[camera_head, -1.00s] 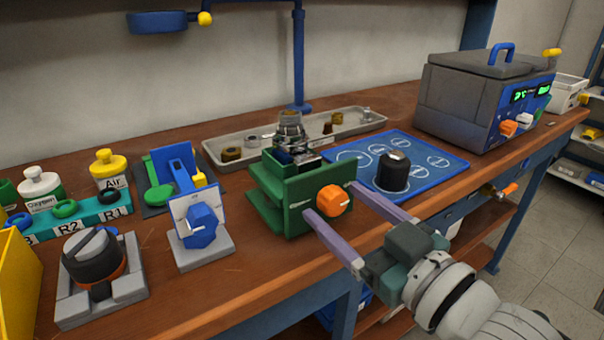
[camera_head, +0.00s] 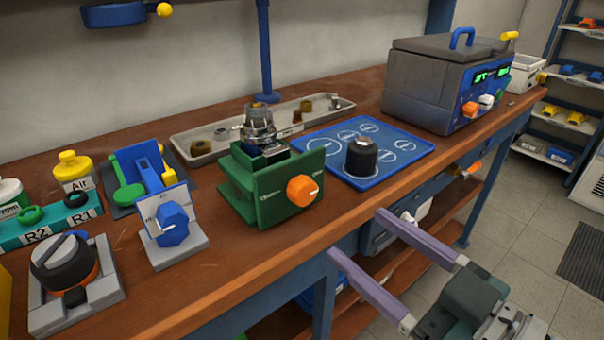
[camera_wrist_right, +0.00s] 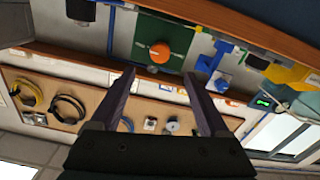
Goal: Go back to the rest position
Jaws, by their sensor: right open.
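My right gripper (camera_head: 357,237) is open and empty, in front of the bench's front edge at the lower right of the head view. Its two purple fingers are wide apart and touch nothing. In the right wrist view the fingers (camera_wrist_right: 163,85) are also spread. The green fixture (camera_head: 265,190) with an orange knob (camera_head: 301,190) stands on the wooden bench (camera_head: 225,252), clear of the gripper. It also shows in the right wrist view, where its green face (camera_wrist_right: 170,35) is beyond the fingertips. My left gripper is not in view.
A blue mat (camera_head: 408,148) with a black knob (camera_head: 361,157), a grey tray (camera_head: 200,150) and a grey machine (camera_head: 428,93) stand on the bench. A blue knob stand (camera_head: 173,224) and a black regulator (camera_head: 64,264) are at left. Open floor (camera_head: 530,225) lies at right.

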